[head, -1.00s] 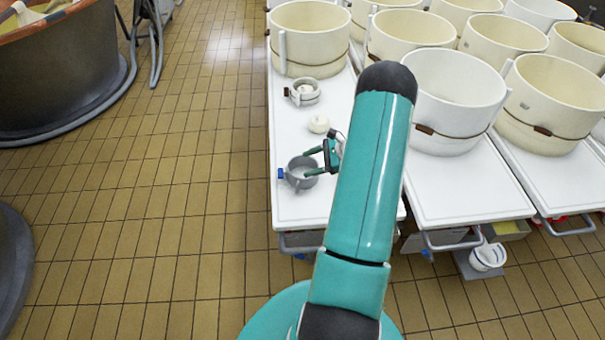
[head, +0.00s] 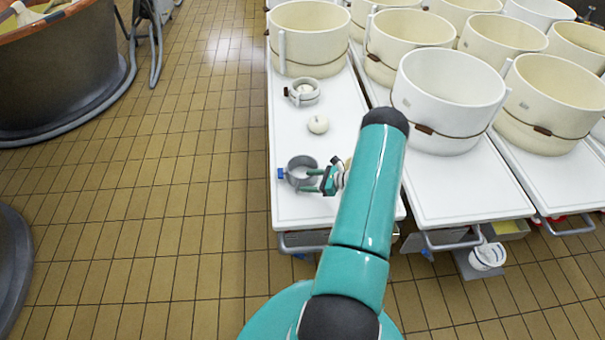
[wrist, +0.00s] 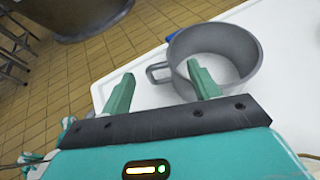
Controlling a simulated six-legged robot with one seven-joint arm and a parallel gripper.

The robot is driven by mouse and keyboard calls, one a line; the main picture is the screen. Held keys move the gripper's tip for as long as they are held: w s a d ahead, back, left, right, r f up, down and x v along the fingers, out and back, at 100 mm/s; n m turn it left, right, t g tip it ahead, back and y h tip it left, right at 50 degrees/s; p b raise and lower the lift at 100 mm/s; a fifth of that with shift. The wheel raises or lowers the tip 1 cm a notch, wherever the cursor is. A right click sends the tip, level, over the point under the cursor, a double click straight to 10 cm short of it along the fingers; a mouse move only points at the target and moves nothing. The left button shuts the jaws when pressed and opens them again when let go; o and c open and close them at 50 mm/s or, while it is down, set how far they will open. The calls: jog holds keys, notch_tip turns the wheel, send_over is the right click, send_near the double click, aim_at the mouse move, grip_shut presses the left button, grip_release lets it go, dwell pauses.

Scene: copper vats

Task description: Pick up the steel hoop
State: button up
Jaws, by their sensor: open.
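The steel hoop (head: 292,163) is a grey open ring with a blue tab on its left side. It rests on the near left part of the white table, and shows large in the wrist view (wrist: 240,55). A small loop-like lug (wrist: 152,77) sticks out from its side. My gripper (head: 309,180) is open just right of the hoop, its two green fingers pointing at it. In the wrist view the fingers (wrist: 160,70) are spread with the lug between them in the picture. I cannot tell whether they touch it.
A white round ball-like piece (head: 318,124) lies behind the hoop. Tiled floor (head: 180,220) is open to the left.

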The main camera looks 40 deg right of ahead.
aim_at(298, 182)
jog(key=x, duration=0.5)
jog(key=shift+w, duration=0.2)
jog(key=shift+c, duration=0.4)
grip_shut()
